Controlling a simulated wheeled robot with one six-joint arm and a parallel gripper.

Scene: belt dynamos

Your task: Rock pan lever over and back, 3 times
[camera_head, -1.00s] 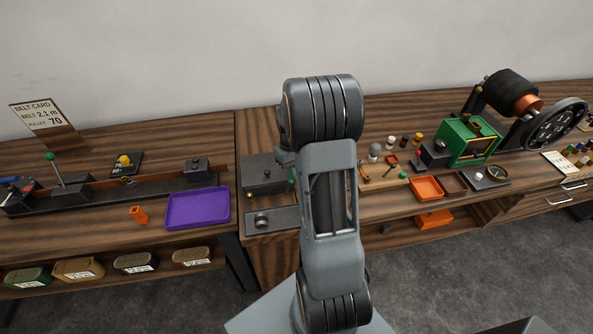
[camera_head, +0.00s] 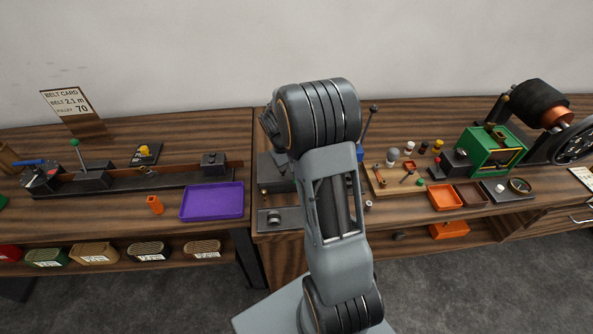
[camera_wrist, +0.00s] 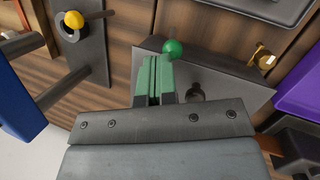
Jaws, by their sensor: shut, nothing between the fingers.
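In the wrist view, my gripper (camera_wrist: 156,62) is shut with nothing between its green-padded fingers. Its tips are close beside a green ball knob (camera_wrist: 173,48) at the edge of a dark grey box (camera_wrist: 222,76). I cannot tell whether they touch it. A small brass fitting (camera_wrist: 263,57) is on the box to the right. A yellow ball (camera_wrist: 74,20) is on a dark plate at upper left. No label shows which knob belongs to the pan lever.
A purple tray (camera_head: 212,215) lies left of the box. A wooden board (camera_head: 392,187) with small parts, an orange tray (camera_head: 443,207) and a green machine (camera_head: 487,150) are further right.

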